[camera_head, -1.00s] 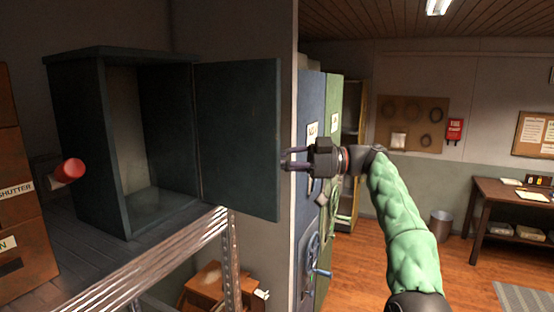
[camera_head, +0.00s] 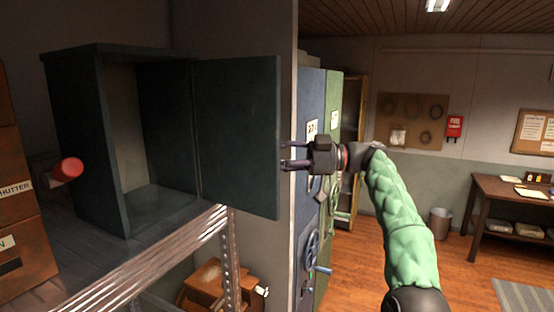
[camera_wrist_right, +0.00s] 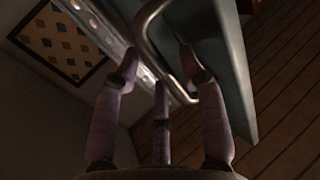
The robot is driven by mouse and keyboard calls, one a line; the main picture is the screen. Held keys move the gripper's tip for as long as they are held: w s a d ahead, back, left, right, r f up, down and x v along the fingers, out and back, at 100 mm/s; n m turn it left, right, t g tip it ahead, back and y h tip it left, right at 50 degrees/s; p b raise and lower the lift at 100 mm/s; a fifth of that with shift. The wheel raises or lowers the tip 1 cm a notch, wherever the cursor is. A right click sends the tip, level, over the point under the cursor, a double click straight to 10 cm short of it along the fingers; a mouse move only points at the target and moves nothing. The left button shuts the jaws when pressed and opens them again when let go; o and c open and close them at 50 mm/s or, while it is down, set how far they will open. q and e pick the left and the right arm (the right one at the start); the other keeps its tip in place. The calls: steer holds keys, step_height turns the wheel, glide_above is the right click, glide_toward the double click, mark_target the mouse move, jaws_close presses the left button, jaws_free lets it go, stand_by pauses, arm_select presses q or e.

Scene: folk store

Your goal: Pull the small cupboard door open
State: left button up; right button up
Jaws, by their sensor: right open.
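The small dark cupboard (camera_head: 75,140) stands on a shelf at the left, and its interior shows empty. Its door (camera_head: 238,135) is swung wide open to the right. My right gripper (camera_head: 284,154) is open at the door's free edge, its fingers pointing left. In the right wrist view the bent metal door handle (camera_wrist_right: 152,50) lies between or just beyond the spread fingertips (camera_wrist_right: 160,62), with the door panel (camera_wrist_right: 225,60) beside it. I cannot tell whether a finger touches the handle. My left gripper is not in view.
A metal shelf rail (camera_head: 150,262) runs below the cupboard. A red knob (camera_head: 68,169) and brown boxes (camera_head: 22,215) are at the left. Blue and green lockers (camera_head: 308,190) stand behind the gripper. Open wooden floor (camera_head: 370,265) lies to the right.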

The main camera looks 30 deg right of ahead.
steer(key=shift+s+d, duration=0.1)
steer(key=v, duration=0.7)
steer(key=shift+d, duration=0.15)
steer(key=shift+f, duration=0.1)
stand_by(0.4)
